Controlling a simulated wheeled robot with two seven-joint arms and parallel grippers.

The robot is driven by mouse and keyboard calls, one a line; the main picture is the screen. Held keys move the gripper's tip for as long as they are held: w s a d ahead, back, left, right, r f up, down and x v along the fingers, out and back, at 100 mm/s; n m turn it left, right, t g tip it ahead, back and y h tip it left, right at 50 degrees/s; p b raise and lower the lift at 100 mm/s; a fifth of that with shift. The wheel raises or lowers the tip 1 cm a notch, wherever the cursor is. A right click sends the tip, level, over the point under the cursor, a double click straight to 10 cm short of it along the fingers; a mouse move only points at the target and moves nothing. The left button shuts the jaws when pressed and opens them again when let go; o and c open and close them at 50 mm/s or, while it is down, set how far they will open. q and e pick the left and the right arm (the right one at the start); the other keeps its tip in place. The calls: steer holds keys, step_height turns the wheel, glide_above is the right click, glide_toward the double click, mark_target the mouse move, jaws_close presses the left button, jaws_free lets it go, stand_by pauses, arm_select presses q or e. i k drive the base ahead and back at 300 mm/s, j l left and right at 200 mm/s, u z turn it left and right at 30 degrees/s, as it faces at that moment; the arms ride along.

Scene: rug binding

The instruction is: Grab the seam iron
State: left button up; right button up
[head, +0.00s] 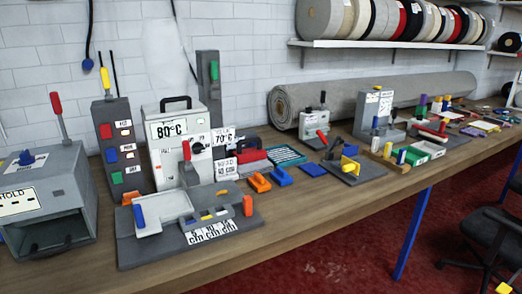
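Neither of my grippers shows in the head view. No label in view names the seam iron.
The wooden workbench (300,205) carries a grey open-fronted box (50,205), a grey fixture plate (150,250), orange and blue blocks and several small stations. A rolled grey rug (400,93) lies along the wall. A black chair (490,235) stands at right.

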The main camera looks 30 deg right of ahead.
mark_target(257, 154)
steer(key=i+l, duration=0.1)
steer(key=l, duration=0.6)
steer(key=i+l, duration=0.15)
steer(key=l, duration=0.55)
steer(key=i+l, duration=0.1)
steer(key=l, duration=0.6)
steer(key=i+l+u, duration=0.1)
steer(key=l, duration=0.6)
steer(key=i+l, duration=0.15)
steer(key=l, duration=0.55)
steer(key=i+l, duration=0.1)
steer(key=l, duration=0.6)
steer(key=i+l, duration=0.1)
steer(key=l, duration=0.65)
